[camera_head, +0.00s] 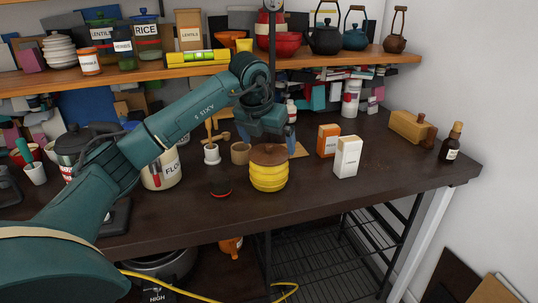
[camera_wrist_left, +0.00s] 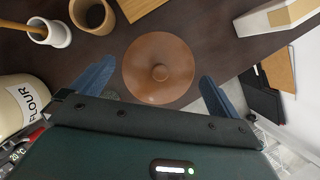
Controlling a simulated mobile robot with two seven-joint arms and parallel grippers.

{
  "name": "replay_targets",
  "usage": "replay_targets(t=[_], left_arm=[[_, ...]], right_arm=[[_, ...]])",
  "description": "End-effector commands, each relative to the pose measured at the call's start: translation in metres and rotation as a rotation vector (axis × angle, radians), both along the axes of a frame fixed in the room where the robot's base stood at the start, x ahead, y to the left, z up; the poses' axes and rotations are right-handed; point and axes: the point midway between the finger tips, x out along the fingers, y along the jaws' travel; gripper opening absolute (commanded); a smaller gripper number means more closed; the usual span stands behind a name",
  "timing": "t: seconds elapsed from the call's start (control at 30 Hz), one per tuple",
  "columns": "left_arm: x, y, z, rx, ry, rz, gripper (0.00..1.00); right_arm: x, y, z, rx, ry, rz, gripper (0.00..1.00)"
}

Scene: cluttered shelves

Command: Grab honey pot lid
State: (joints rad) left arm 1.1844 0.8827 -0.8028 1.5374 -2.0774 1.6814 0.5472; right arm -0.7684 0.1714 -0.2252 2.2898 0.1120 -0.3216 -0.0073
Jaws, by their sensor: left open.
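The yellow ribbed honey pot (camera_head: 268,178) stands on the dark table near its front edge. Its round brown wooden lid (camera_head: 270,154), with a small knob in the middle, sits on top. In the left wrist view the lid (camera_wrist_left: 158,68) is seen from above and hides the pot. My left gripper (camera_head: 277,138) is above and just behind the lid in the head view. In the wrist view its two blue fingers (camera_wrist_left: 150,85) are spread apart, one on each side of the lid's near part, with nothing held between them. My right gripper is not in view.
Left of the pot are a wooden cup (camera_head: 240,153), a white mortar (camera_head: 211,154), a flour canister (camera_head: 160,172) and a dark red round item (camera_head: 220,188). Orange (camera_head: 328,140) and white (camera_head: 347,156) boxes stand to the right. A laden shelf (camera_head: 330,60) runs behind. The front right table is clear.

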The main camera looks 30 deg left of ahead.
Motion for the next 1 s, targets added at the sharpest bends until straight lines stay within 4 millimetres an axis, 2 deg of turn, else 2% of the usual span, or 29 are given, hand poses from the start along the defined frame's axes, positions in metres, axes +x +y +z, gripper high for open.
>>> replay_targets(t=[0.03,0.17,0.43,0.77,1.0], left_arm=[[0.003,0.0,-0.008,-0.001,0.003,0.0,1.0],[0.008,0.0,-0.02,-0.001,0.001,-0.001,1.0],[0.009,0.0,-0.021,0.0,-0.001,-0.002,0.99],[0.009,0.0,-0.021,-0.001,-0.001,-0.002,0.72],[0.009,0.001,-0.02,-0.001,-0.002,-0.002,0.71]], right_arm=[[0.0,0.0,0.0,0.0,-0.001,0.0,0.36],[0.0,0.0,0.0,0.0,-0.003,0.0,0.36],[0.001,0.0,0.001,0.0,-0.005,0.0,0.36],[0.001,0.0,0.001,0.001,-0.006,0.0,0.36],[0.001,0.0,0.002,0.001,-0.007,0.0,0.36]])
